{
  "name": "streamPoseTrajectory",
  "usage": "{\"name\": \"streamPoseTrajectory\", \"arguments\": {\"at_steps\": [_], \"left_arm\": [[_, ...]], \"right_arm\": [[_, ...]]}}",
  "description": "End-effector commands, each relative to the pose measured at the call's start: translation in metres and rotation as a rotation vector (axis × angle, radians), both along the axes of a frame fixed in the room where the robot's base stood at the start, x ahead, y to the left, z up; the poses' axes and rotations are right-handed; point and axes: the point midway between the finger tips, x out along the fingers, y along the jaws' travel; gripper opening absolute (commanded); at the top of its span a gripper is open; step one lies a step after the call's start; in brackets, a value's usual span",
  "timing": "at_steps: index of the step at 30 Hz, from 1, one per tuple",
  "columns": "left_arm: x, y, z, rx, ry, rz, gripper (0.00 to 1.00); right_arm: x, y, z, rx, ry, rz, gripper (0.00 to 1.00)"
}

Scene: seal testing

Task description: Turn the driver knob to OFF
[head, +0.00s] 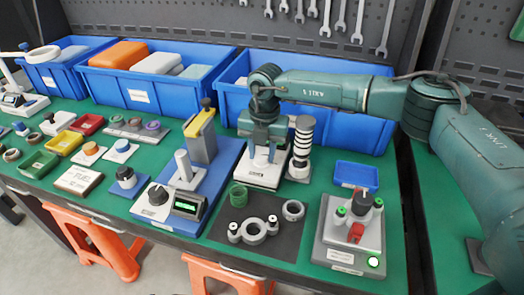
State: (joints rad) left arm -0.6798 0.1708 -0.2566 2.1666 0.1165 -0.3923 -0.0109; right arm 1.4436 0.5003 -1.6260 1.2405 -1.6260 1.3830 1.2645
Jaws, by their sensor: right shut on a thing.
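My right gripper (263,153) points down over a white-based unit (253,180) at the middle of the table. It is shut on a small part at the top of this unit; the fingers mostly hide that part, so I cannot tell what it is. A black round knob (157,194) with a white pointer mark sits on a grey control box in front, to the left of the gripper and apart from it. A lit green display (186,207) is beside this knob. I cannot read any OFF mark. My left gripper is not in view.
A black-and-white ringed column (302,145) stands close right of the gripper. A blue stand with a yellow block (200,135) is to its left. Blue bins (330,123) line the back. A dark mat (283,238) with metal parts and a grey fixture (335,240) lie in front.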

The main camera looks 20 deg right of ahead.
Motion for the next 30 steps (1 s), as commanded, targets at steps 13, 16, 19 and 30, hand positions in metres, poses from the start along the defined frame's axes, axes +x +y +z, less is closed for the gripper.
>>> {"name": "streamPoseTrajectory", "arguments": {"at_steps": [13, 16, 19, 30], "left_arm": [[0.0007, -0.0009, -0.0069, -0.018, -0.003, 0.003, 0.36], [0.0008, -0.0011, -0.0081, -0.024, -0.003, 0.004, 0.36], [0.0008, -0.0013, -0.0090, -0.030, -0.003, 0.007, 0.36], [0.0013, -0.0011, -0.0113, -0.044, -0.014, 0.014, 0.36]], "right_arm": [[0.0010, 0.0007, -0.0012, 0.001, 0.000, 0.380, 0.11], [0.0011, 0.0009, -0.0008, 0.002, -0.001, 0.476, 0.11], [0.0012, 0.0013, -0.0008, 0.002, 0.000, 0.572, 0.11], [0.0016, 0.0020, -0.0007, 0.002, -0.002, 0.923, 0.11]]}}
